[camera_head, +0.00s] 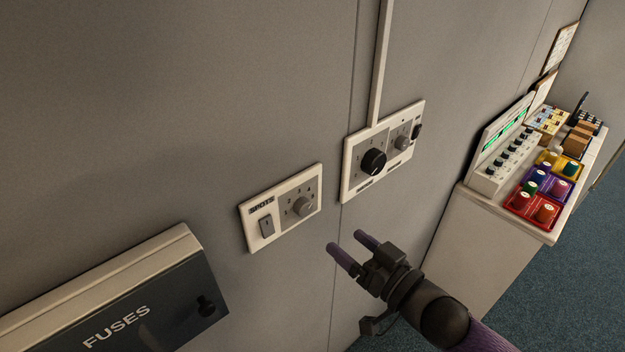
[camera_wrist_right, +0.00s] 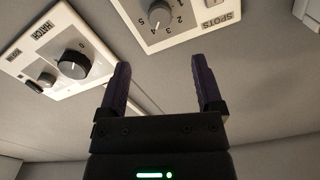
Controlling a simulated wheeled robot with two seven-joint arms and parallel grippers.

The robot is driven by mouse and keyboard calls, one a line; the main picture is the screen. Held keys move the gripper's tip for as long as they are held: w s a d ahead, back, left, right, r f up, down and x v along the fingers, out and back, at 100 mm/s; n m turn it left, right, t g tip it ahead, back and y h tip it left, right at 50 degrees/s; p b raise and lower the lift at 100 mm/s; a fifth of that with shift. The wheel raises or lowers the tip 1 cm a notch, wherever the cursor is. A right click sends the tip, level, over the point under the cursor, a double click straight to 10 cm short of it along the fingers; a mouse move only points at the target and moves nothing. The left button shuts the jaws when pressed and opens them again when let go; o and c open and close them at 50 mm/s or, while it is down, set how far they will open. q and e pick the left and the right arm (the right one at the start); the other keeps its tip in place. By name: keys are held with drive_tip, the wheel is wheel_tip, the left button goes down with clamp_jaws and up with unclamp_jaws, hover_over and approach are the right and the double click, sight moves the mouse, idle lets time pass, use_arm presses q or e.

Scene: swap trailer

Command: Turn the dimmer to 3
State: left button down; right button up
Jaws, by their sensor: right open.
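The dimmer is a grey knob (camera_head: 303,207) on the right half of the white SPOTS plate (camera_head: 262,203), ringed by small numbers. A rocker switch (camera_head: 267,226) sits on the plate's left half. In the right wrist view the same knob (camera_wrist_right: 159,12) shows upside down, with 2, 3, 4 and 5 readable around it; I cannot tell its exact setting. My right gripper (camera_head: 349,246) is open and empty, below and to the right of the SPOTS plate, apart from the wall. It also shows in the wrist view (camera_wrist_right: 164,85). My left gripper is out of view.
A HATCH plate (camera_head: 349,193) with a large black knob (camera_head: 373,161) and a smaller grey knob is right of the SPOTS plate. A FUSES box (camera_head: 110,300) juts out at lower left. A cabinet (camera_head: 480,235) with coloured trays stands at right.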

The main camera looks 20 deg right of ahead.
sight(307, 210)
drive_tip(key=x, duration=1)
drive_tip(key=shift+f+p, duration=0.1)
drive_tip(key=shift+p, duration=0.2)
drive_tip(key=shift+c, duration=0.4)
drive_tip(key=shift+s, duration=0.1)
clamp_jaws()
